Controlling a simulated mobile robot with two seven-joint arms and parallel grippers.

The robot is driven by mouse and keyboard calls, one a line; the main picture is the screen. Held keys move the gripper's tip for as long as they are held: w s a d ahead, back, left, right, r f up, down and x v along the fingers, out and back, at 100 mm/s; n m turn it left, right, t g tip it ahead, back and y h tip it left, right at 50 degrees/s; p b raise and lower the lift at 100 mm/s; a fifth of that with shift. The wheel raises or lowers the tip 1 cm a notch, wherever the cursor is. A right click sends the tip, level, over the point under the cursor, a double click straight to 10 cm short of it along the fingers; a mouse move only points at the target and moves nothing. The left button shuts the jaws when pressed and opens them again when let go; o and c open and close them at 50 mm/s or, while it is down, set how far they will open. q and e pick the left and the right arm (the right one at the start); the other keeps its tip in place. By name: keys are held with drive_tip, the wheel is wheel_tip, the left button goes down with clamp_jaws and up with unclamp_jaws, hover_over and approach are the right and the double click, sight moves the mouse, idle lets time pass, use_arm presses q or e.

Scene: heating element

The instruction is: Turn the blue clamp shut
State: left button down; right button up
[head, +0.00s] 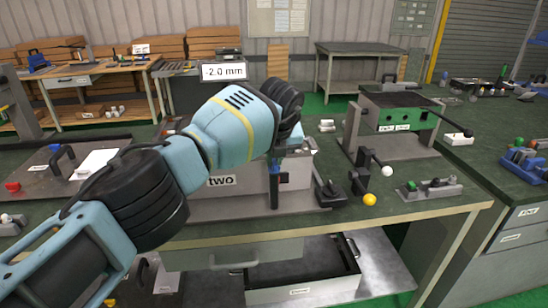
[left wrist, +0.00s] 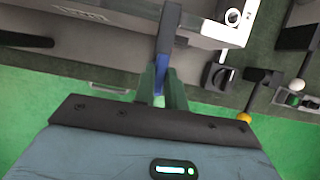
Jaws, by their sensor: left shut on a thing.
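The blue clamp (head: 274,190) shows as a narrow upright blue strip on the front of the grey box labelled "two" (head: 222,182). In the left wrist view the clamp (left wrist: 161,68) is a blue and grey bar running up to the box edge. My left gripper (head: 284,146) comes down over the box from above. In the left wrist view its greenish fingers (left wrist: 161,92) are shut on the blue clamp. The arm hides part of the box and the clamp's upper end. My right gripper is not in view.
Right of the box are a black knob (head: 331,192), a yellow ball (head: 370,199) and a white ball knob (head: 387,171) on a black post. A green unit (head: 400,118) stands behind them.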

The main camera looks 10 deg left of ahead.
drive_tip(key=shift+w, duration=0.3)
use_arm(q)
drive_tip(key=c, duration=1.4)
unclamp_jaws()
drive_tip(key=shift+c, duration=0.2)
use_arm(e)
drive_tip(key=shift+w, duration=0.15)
